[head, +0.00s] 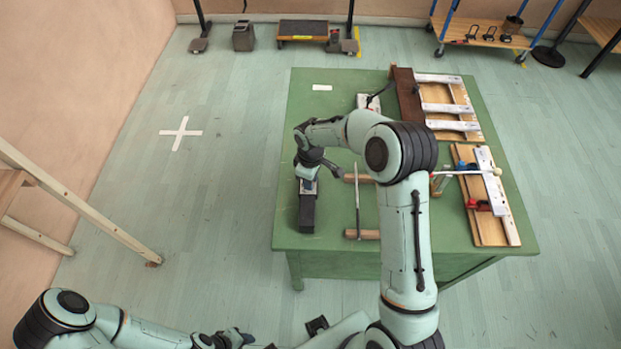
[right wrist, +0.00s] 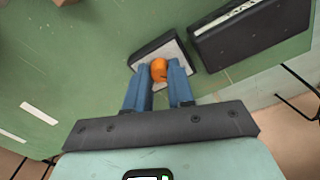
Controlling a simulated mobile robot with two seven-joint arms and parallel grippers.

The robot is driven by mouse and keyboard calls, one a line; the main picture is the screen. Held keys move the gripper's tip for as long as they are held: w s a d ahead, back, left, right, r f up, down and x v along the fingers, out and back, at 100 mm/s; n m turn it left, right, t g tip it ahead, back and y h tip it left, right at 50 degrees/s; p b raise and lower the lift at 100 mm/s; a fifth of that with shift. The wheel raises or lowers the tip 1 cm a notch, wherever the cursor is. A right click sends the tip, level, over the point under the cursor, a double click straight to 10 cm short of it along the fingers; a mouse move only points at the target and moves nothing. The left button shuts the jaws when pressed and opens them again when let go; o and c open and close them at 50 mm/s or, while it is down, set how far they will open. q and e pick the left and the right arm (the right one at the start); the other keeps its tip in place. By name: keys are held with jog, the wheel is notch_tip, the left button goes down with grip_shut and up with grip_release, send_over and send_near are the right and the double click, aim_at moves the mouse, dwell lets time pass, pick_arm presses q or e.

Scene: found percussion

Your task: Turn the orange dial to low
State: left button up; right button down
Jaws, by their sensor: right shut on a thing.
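The orange dial (right wrist: 159,71) is in the right wrist view, on the pale face of a small dark-edged box (right wrist: 146,50). My right gripper (right wrist: 160,68) has its two blue fingers on either side of the dial and is shut on it. In the head view my right gripper (head: 308,172) is at the left side of the green table (head: 345,262), and the dial is hidden there. I cannot read any marks around the dial. My left gripper (head: 232,338) is low in the head view, away from the table, and its jaws are unclear.
A long black box (right wrist: 250,32) lies beside the dial's box; it also shows in the head view (head: 306,212). A metal bar across wooden rails (head: 362,234) lies mid-table. Wooden boards with pale bars (head: 450,108) fill the right side.

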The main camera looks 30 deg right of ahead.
jog(key=shift+r, duration=0.1)
jog(key=c, duration=1)
grip_release()
notch_tip(320, 180, up, 13)
jog(key=shift+r+p, duration=0.15)
jog(key=shift+p, duration=0.2)
